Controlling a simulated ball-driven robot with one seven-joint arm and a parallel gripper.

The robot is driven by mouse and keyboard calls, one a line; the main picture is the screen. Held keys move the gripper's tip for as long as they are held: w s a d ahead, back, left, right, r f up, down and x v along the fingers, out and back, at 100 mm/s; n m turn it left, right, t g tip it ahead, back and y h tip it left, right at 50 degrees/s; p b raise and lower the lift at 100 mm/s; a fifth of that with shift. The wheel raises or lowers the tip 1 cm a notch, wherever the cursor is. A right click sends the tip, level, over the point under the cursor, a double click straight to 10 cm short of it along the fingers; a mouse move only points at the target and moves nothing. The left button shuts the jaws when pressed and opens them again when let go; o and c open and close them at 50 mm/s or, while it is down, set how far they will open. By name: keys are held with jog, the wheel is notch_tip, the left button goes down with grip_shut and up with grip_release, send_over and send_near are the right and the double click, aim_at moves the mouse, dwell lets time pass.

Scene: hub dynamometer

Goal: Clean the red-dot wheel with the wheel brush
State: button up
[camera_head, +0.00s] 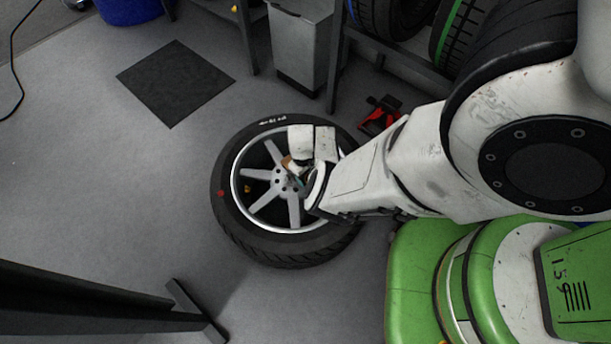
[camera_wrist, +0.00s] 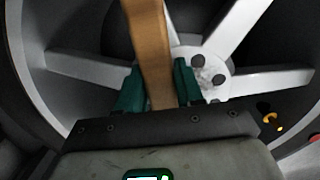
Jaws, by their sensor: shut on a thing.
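The red-dot wheel (camera_head: 247,226) lies flat on the floor in the head view, with a black tyre, silver spokes and a red dot (camera_head: 221,193) on its left sidewall. Its spokes and hub (camera_wrist: 213,72) fill much of the wrist view. My gripper (camera_head: 293,170) is over the wheel's hub. In the wrist view my gripper (camera_wrist: 160,88) has its green fingers shut on a brown wooden piece, which seems to be the handle of the wheel brush (camera_wrist: 150,50). The brush's bristles are not visible, and I cannot tell whether it touches the wheel.
A rack with tyres (camera_head: 459,35) stands at the top right. A grey bin (camera_head: 300,45) and a red item (camera_head: 380,115) are beyond the wheel. A dark mat (camera_head: 175,82) lies at upper left. A dark metal frame (camera_head: 90,305) is at lower left. Floor left of the wheel is clear.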

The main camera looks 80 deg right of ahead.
jog(key=shift+f, duration=0.35)
